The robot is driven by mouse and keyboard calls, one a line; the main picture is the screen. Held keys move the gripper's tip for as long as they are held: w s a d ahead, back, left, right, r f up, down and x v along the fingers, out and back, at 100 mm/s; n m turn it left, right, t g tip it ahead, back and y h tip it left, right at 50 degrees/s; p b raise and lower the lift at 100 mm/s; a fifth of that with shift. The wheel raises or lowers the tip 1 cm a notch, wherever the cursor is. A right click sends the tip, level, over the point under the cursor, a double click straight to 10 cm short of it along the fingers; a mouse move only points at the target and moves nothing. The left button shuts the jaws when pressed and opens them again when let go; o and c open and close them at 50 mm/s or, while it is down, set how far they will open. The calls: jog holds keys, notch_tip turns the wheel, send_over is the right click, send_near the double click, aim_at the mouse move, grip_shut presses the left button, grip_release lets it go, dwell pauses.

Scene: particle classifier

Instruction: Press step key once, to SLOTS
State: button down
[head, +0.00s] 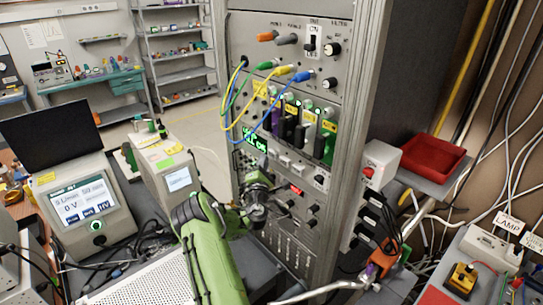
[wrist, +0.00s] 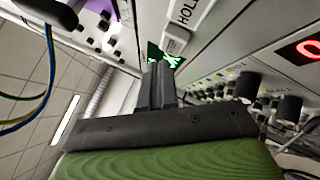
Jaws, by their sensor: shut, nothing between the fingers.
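The rack panel (head: 290,120) has a small green-lit display (head: 256,142) with a row of pale keys (head: 285,161) below and to its right. The labels are too small to read in the head view. In the wrist view one white key is marked HOLD (wrist: 190,12), and another white key (wrist: 175,42) sits just beyond my fingertips. I cannot read a STEP label. My gripper (wrist: 160,68) is shut and empty, its fingers pointing at the panel by the green display (wrist: 165,57). I cannot tell whether the tips touch the key.
Several knobs (wrist: 245,86) and a red display (wrist: 310,48) lie right of my gripper in the wrist view. Yellow, green and blue cables (head: 236,105) loop in front of the panel above. A box with a red button (head: 380,165) and a red tray (head: 433,158) are at the right.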

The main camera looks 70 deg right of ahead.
jog(key=shift+d, duration=0.15)
jog(key=shift+s+d, duration=0.2)
jog(key=shift+d, duration=0.05)
jog(key=shift+s+d+p, duration=0.4)
jog(key=shift+d, duration=0.4)
dwell(0.9)
jog(key=shift+w+a+b, duration=0.3)
jog(key=shift+a+b, duration=0.2)
jog(key=shift+a, duration=0.1)
jog(key=shift+w+a+b, duration=0.25)
jog(key=shift+a+b, duration=0.25)
jog(key=shift+a, duration=0.05)
jog(key=a+b, duration=0.1)
jog(key=w+a+b, duration=0.1)
jog(key=a, duration=0.1)
jog(key=w+a+b, duration=0.1)
jog(key=shift+w+a, duration=0.2)
jog(key=shift+a, duration=0.05)
